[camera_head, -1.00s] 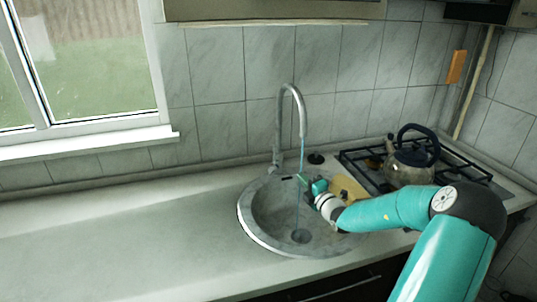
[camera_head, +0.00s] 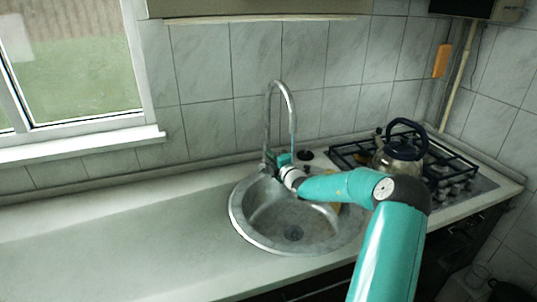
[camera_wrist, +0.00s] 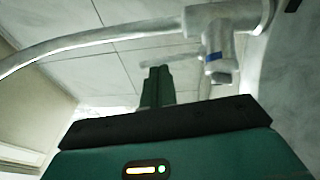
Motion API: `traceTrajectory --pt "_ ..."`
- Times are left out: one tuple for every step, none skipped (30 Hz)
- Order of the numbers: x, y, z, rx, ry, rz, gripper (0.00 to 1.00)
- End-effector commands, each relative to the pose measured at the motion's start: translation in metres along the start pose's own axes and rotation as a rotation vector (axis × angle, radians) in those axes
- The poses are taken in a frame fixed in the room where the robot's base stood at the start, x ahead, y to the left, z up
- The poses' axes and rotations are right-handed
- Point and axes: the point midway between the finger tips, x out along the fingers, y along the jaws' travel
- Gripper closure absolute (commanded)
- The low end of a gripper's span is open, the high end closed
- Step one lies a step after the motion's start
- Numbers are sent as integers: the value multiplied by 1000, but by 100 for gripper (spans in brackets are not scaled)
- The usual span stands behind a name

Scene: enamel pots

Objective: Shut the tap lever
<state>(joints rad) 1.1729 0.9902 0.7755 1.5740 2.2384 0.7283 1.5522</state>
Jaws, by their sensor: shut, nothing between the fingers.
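The grey tap (camera_head: 268,115) stands at the back rim of the round sink, its tall spout arching to the right. In the wrist view the tap body (camera_wrist: 228,22) has a side valve with a blue band, and a pale thin lever (camera_wrist: 184,58) runs left from it. My gripper (camera_head: 277,160) is at the tap's base, below the spout's end. In the wrist view my gripper's fingers (camera_wrist: 157,73) are together and empty, overlapping the lever; I cannot tell whether they touch it. The lever is hidden in the head view. No water stream shows in the basin now.
A kettle (camera_head: 399,155) stands on the gas hob (camera_head: 455,168) at right. A yellowish item beside the sink is mostly hidden by my arm. The counter (camera_head: 120,235) at left is clear.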

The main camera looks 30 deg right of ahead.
Motion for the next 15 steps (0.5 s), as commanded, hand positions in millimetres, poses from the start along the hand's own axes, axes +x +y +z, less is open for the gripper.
traceTrajectory --pt "7 0 0 0 0 0 100" --pt "10 0 -1 0 0 0 100" --pt "13 0 -1 0 1 0 100" --pt "15 0 -1 0 1 0 100" --pt "16 0 -1 -1 1 0 100" --pt "18 0 -1 -1 0 0 100" --pt "18 0 0 -1 0 0 100" --pt "19 0 0 -1 0 0 100" --pt "19 0 0 -1 0 0 100" --pt "19 0 0 -1 0 0 100" --pt "19 0 0 -1 0 0 100" --pt "18 0 0 -1 0 0 100" --pt "18 0 0 -1 0 0 100" --pt "18 0 0 -1 0 0 100" --pt "18 0 0 0 0 -1 100"
